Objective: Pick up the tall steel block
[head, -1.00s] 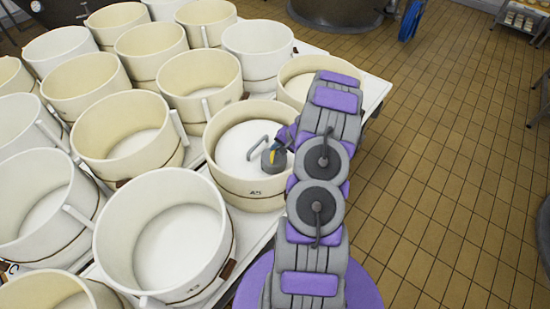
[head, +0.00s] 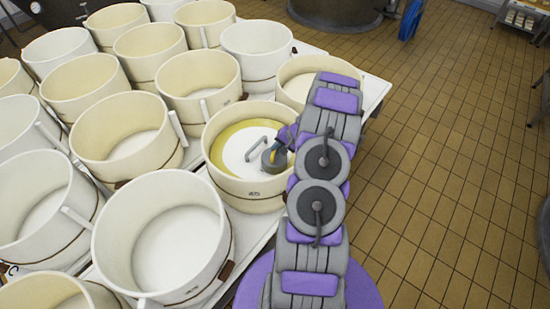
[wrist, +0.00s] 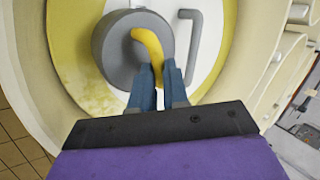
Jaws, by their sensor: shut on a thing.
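The steel block (head: 273,160) is a grey round weight with a curved yellow handle (wrist: 149,45). It is at a white disc (head: 243,155) inside a cream vat (head: 247,187); I cannot tell if it rests on the disc or hangs just above. My gripper (wrist: 159,72) is shut on the yellow handle, its blue fingers either side of the handle's end. In the head view my gripper (head: 285,146) is partly hidden by my arm. The disc has its own grey bent handle (head: 257,148). A yellow ring (head: 222,142) surrounds the disc.
Several cream and white vats, such as one in front (head: 165,255) and one behind (head: 200,85), crowd the white table to the left. Tiled floor (head: 460,170) is open on the right. A large vat (head: 335,12) stands at the back.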

